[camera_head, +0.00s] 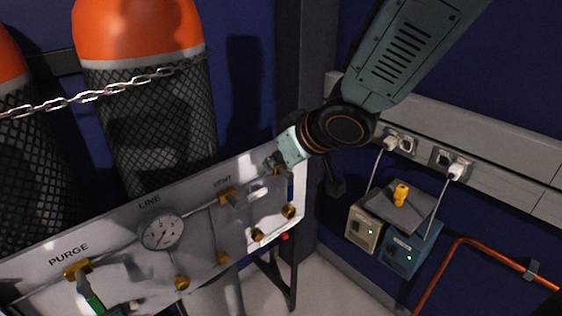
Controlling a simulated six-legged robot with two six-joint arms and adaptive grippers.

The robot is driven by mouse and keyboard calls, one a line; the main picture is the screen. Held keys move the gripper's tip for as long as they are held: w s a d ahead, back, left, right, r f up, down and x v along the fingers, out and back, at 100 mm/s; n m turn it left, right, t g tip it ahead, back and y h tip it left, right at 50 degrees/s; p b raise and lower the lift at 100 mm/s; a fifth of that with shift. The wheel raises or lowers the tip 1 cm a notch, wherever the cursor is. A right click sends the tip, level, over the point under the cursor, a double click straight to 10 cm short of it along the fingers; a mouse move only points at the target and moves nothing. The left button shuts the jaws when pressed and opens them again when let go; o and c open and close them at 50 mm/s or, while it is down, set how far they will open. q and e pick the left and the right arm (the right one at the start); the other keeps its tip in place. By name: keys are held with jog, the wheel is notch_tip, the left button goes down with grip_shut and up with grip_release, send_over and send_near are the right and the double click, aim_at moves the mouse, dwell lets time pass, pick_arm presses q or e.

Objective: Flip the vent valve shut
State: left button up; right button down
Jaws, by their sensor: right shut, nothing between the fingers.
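The vent valve (227,195) is a brass fitting under the word VENT on the pale panel (120,255). A short grey piece slants down from it; I cannot tell clearly how its handle lies. My right gripper (271,164) comes in from the upper right, pale green, and is shut and empty. Its tips are at the panel's upper right, to the right of the vent valve and apart from it. They partly cover another brass fitting there, and a blue piece (290,187) shows just below.
A round gauge (161,232) and a green-handled purge valve (92,299) lie left along the panel. Chained orange-topped cylinders (150,120) stand behind it. At right are boxes (364,222) with plugged cables and an orange pipe (437,270).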

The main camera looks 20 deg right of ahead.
jog(key=w+a+f+b, duration=0.1)
jog(key=w+f+b, duration=0.2)
jog(key=f, duration=0.4)
jog(key=shift+w+a+f+b, duration=0.15)
jog(key=shift+a+f+b, duration=0.15)
jog(key=shift+b, duration=0.3)
jog(key=shift+d, duration=0.1)
jog(key=shift+r, duration=0.1)
